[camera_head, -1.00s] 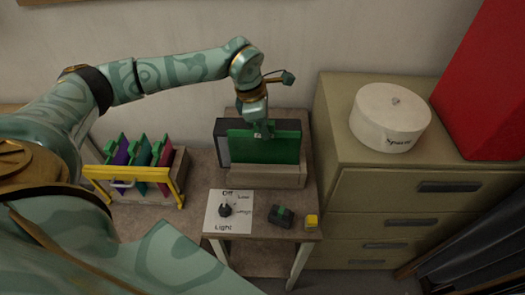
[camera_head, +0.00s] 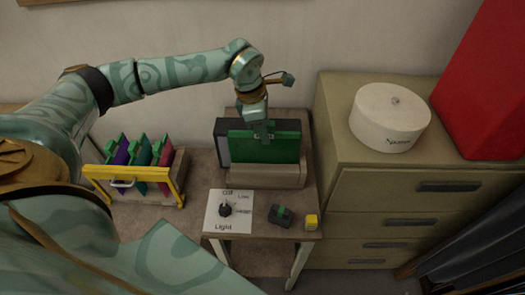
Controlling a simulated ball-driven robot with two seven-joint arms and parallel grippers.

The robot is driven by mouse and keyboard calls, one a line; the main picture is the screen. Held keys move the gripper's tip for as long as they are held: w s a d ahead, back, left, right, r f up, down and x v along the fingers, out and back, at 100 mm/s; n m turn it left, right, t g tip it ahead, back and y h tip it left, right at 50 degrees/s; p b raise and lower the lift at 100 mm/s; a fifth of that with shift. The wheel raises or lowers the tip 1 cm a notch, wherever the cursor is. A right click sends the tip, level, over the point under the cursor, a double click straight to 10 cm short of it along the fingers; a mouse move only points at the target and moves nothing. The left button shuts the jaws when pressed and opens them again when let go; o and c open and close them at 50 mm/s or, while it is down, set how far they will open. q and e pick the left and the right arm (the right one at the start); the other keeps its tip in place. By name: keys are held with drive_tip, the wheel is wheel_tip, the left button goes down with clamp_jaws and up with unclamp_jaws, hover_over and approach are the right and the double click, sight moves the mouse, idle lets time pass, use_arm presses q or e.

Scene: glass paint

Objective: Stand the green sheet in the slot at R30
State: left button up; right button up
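The green sheet (camera_head: 262,152) stands upright in front of a dark, pale-faced panel (camera_head: 222,142) and behind a low tan block (camera_head: 255,176) on the small table. Its lower edge is hidden by the block, so I cannot tell how deep it sits. My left gripper (camera_head: 264,132) is at the sheet's top middle, pointing down, and appears shut on its upper edge. Its fingertips are small and partly blend with the green. No R30 mark is readable. My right gripper is not in view.
A yellow-framed rack (camera_head: 133,180) with coloured sheets stands at left. In front of the block are a dial plate (camera_head: 228,211), a dark box with a green switch (camera_head: 281,215) and a yellow cube (camera_head: 311,221). A cabinet (camera_head: 375,180) with a white round box (camera_head: 391,117) stands right.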

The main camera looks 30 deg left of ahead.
use_arm(q)
drive_tip(key=p+v, duration=0.2)
drive_tip(key=d+p+v, duration=0.1)
drive_tip(key=p+v, duration=0.3)
drive_tip(key=v, duration=0.1)
drive_tip(key=shift+w+d+r, duration=0.15)
drive_tip(key=shift+w+d, duration=0.05)
drive_tip(key=shift+w, duration=0.15)
drive_tip(key=shift+o, duration=0.2)
